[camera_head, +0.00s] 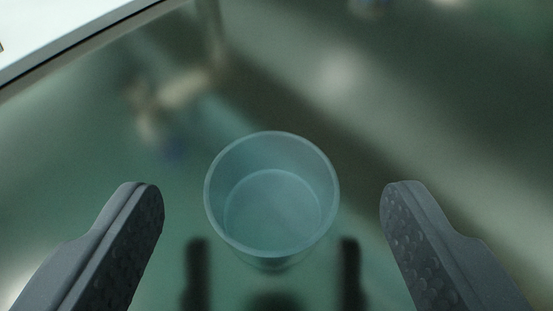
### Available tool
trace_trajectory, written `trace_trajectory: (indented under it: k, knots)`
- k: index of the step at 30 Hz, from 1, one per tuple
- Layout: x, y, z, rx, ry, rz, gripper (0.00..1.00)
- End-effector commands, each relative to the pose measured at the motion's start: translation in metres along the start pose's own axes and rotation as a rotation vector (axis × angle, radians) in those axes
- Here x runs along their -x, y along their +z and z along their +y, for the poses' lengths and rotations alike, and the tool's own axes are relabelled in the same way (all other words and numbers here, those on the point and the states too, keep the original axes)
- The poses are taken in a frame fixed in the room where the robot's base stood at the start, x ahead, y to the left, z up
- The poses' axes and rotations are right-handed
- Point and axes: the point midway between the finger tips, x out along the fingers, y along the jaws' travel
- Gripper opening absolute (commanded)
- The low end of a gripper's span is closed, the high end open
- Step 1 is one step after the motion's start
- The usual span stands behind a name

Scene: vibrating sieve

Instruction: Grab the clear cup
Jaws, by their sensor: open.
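The clear cup (272,240) stands upright on a shiny greenish surface, near the middle of the view. It is translucent with a bluish tint, its round rim faces me, and it looks empty. My gripper (272,200) is open, with one dark textured finger to the left of the cup and one to the right. There is a clear gap between each finger and the cup, and neither touches it. How far the fingertips are above the surface is hard to tell.
The glossy surface (70,170) shows blurred reflections, including dark finger shapes below the cup. A white edge or panel (60,25) with a dark border crosses the upper left corner. The surface around the cup is free of other objects.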

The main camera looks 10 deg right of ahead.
Motion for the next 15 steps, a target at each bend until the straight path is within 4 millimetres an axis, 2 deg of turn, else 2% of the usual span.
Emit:
trace_trajectory:
  k: [4, 12, 15]
  knots:
    - [-0.017, 0.001, 0.0, -0.001, -0.001, 0.001, 0.69]
    - [-0.02, -0.001, -0.001, -0.001, -0.001, 0.002, 0.69]
    - [-0.019, -0.001, -0.001, 0.0, -0.001, 0.002, 0.41]
